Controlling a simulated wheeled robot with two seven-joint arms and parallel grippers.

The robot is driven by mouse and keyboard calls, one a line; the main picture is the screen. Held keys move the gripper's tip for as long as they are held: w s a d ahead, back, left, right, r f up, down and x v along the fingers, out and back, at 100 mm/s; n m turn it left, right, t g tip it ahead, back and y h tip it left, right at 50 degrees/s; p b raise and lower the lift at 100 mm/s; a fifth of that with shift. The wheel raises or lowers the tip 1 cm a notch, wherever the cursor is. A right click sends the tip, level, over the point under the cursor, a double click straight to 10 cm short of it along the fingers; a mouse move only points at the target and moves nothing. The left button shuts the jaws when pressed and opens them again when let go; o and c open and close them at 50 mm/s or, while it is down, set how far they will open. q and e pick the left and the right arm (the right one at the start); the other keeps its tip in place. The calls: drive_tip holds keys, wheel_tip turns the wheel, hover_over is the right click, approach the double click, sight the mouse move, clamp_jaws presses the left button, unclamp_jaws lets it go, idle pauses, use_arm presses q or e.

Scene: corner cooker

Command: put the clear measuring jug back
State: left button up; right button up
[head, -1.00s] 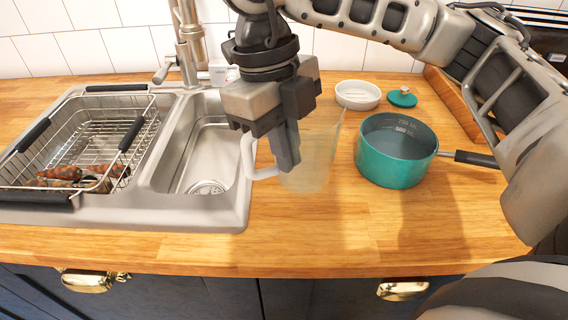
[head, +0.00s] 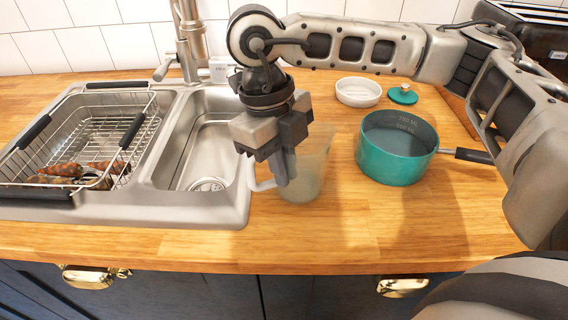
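The clear measuring jug (head: 314,172) is upright, just right of the sink at the front middle of the wooden counter. Its pale handle (head: 262,185) points left. My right gripper (head: 284,182) comes down from above at the handle side, its fingers shut on the jug. The fingers and wrist hide part of the handle and rim. I cannot tell whether the jug's base touches the counter. My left gripper is not in view.
A teal saucepan (head: 397,165) stands right of the jug, its handle pointing right. A white dish (head: 357,97) and teal lid (head: 403,95) lie behind. The steel sink (head: 235,205) with a wire basket (head: 80,150) is at left. The front counter strip (head: 340,240) is clear.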

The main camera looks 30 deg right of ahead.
drive_tip(key=shift+o, duration=1.2)
drive_tip(key=shift+r+p, duration=0.3)
drive_tip(key=v, duration=1.1)
drive_tip(key=shift+r, duration=0.4)
